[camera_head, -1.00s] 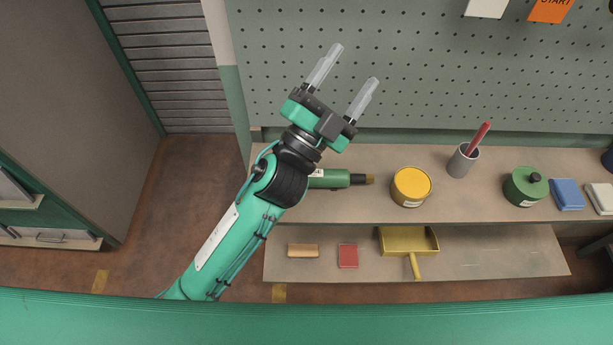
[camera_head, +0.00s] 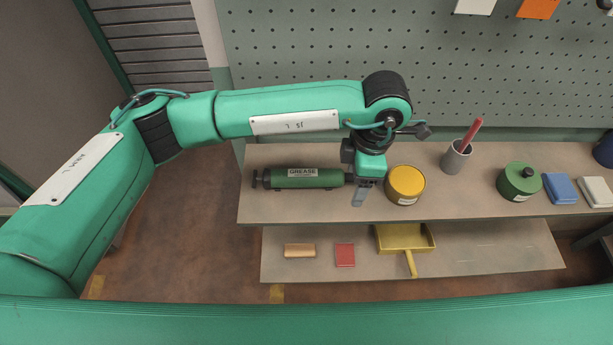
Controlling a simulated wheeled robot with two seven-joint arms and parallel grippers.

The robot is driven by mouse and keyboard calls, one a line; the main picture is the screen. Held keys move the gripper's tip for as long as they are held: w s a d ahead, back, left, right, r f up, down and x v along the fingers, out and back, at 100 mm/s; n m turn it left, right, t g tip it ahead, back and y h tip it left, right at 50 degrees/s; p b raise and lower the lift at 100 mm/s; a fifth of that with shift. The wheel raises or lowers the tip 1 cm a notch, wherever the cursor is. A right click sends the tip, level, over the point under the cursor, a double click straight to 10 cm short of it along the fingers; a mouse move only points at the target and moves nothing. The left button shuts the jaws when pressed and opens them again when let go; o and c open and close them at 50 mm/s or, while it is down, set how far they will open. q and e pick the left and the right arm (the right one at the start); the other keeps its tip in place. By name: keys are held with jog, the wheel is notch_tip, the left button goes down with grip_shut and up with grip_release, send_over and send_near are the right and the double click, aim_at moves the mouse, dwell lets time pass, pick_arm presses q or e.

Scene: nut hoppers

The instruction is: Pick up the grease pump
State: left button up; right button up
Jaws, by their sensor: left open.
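The grease pump (camera_head: 302,178) is a dark green cylinder with a white "GREASE" label. It lies sideways on the upper shelf, its dark end to the left. My left gripper (camera_head: 360,197) points down at the pump's right end, between it and the yellow tin. The pump's right tip is hidden by the gripper. I cannot tell whether the fingers touch it. My right gripper is not in view.
A yellow tin (camera_head: 405,184) stands close right of the gripper. Farther right are a grey cup (camera_head: 455,160) with a red-handled tool, a green canister (camera_head: 518,181) and a blue block (camera_head: 559,187). The lower shelf (camera_head: 490,250) holds a yellow dustpan (camera_head: 403,238). A pegboard (camera_head: 330,50) stands behind.

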aim_at(306, 174)
pick_arm(q)
jog(key=w+a+r+t+y, duration=0.2)
jog(key=w+a+y, duration=0.1)
jog(key=w+a, duration=0.2)
jog(key=shift+n, duration=0.4)
jog(key=x, duration=0.2)
jog(key=p+x, duration=0.1)
jog(key=x, duration=0.2)
jog(key=w+p+x, duration=0.1)
jog(key=x, duration=0.2)
jog(key=shift+a, duration=0.25)
jog(key=shift+w+a+f+p, duration=0.1)
jog(key=shift+a+f+p, duration=0.1)
jog(key=shift+f+p, duration=0.4)
jog(key=p+x, duration=0.2)
jog(key=x, duration=0.1)
jog(key=shift+w+r, duration=0.1)
jog(key=shift+w, duration=0.1)
jog(key=shift+w+a+f+t, duration=0.1)
jog(key=shift+a+f+t, duration=0.15)
jog(key=shift+f, duration=0.25)
jog(key=shift+d, duration=0.1)
jog(key=shift+f+b, duration=0.25)
jog(key=shift+b, duration=0.25)
jog(key=shift+c, duration=0.2)
